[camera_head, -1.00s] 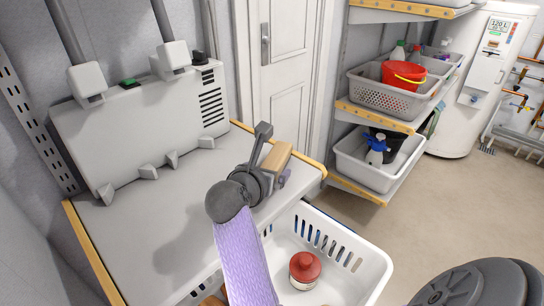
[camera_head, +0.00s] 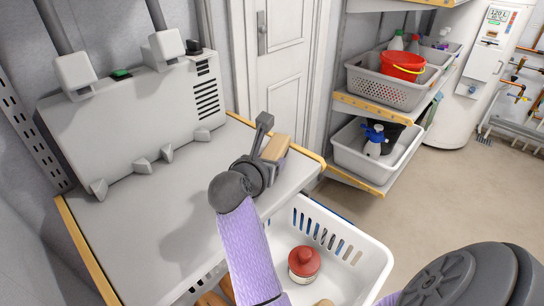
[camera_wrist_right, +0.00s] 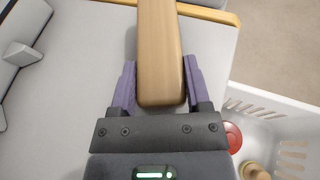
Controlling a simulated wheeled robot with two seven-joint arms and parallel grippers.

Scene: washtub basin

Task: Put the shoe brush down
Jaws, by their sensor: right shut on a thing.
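The shoe brush, with a pale wooden back (camera_head: 275,148), is held in my right gripper (camera_head: 262,160) over the right end of the grey worktop (camera_head: 180,205). In the right wrist view the wooden back (camera_wrist_right: 160,50) runs lengthwise between the two purple fingers (camera_wrist_right: 159,80), which are shut on its sides. Its bristles are hidden below. I cannot tell whether the brush touches the worktop. My left gripper is not in view.
A white slotted basket (camera_head: 372,262) with a red-capped jar (camera_head: 304,263) stands against the worktop's right side. A grey machine (camera_head: 130,120) is along the back. Shelves with baskets (camera_head: 385,88) are at right. The worktop's middle is clear.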

